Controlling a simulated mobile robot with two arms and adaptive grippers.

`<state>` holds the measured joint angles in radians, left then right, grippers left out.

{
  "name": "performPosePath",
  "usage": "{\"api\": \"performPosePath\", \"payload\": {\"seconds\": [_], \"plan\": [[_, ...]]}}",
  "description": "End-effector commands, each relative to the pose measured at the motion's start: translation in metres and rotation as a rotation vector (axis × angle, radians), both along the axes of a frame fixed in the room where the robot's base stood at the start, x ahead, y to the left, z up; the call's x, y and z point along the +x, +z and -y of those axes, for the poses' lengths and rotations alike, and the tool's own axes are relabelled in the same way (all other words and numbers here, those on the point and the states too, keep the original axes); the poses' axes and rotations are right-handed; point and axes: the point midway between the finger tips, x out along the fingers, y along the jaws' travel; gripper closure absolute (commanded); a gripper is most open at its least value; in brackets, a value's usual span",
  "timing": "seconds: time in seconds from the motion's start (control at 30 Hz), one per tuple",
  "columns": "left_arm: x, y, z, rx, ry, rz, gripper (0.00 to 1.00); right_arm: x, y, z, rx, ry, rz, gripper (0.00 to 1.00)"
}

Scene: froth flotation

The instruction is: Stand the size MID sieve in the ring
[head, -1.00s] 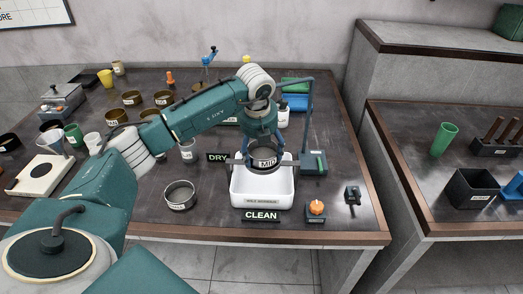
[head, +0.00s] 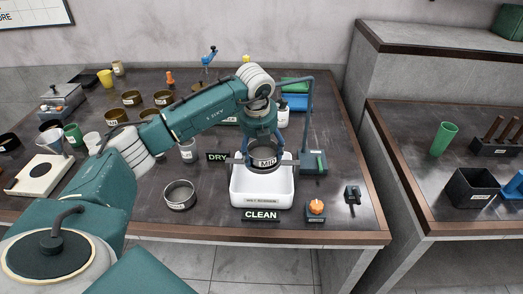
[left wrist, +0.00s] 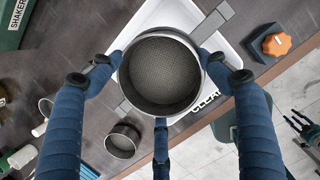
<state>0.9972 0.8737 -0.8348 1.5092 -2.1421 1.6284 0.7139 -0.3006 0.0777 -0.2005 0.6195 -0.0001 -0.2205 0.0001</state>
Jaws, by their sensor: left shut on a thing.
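The MID sieve (head: 266,163) is a dark round pan with a white MID label, upright above the white tub (head: 262,197) marked CLEAN. My left gripper (head: 264,144) is shut on it from above. In the left wrist view, the gripper's (left wrist: 160,75) blue fingers surround the sieve (left wrist: 162,68), whose mesh floor is empty. A flat grey bar (left wrist: 210,24) extends from beneath it across the tub. The ring itself is hidden under the sieve, so I cannot tell whether the sieve touches it.
Another sieve (head: 180,195) stands on the table left of the tub. A DRY sign (head: 217,157) is behind it. The orange knob (head: 316,207) and a small black fixture (head: 352,195) are right of the tub. A blue-grey post (head: 308,120) rises behind the tub's right side.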

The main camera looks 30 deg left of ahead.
Motion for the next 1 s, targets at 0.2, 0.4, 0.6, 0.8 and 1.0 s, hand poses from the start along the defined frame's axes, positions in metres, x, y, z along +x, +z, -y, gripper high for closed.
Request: {"api": "performPosePath", "payload": {"seconds": [0.2, 0.4, 0.6, 0.8, 1.0], "plan": [[-0.002, -0.003, 0.000, 0.000, 0.000, -0.006, 0.17, 0.000, 0.000, 0.000, 0.000, 0.000, 0.000, 0.60], [-0.001, -0.003, 0.000, 0.000, -0.001, -0.005, 0.03, 0.000, 0.000, 0.000, -0.001, -0.001, 0.000, 0.60], [-0.001, -0.001, 0.000, 0.000, -0.001, -0.004, 0.03, 0.001, 0.000, 0.006, -0.007, 0.001, 0.002, 0.60], [-0.005, 0.022, 0.002, -0.001, 0.000, 0.000, 0.03, 0.001, 0.000, 0.004, -0.005, 0.001, 0.002, 0.60], [-0.015, 0.064, 0.006, 0.000, -0.001, 0.001, 0.03, 0.001, 0.000, 0.003, -0.003, 0.001, 0.002, 0.60]]}}
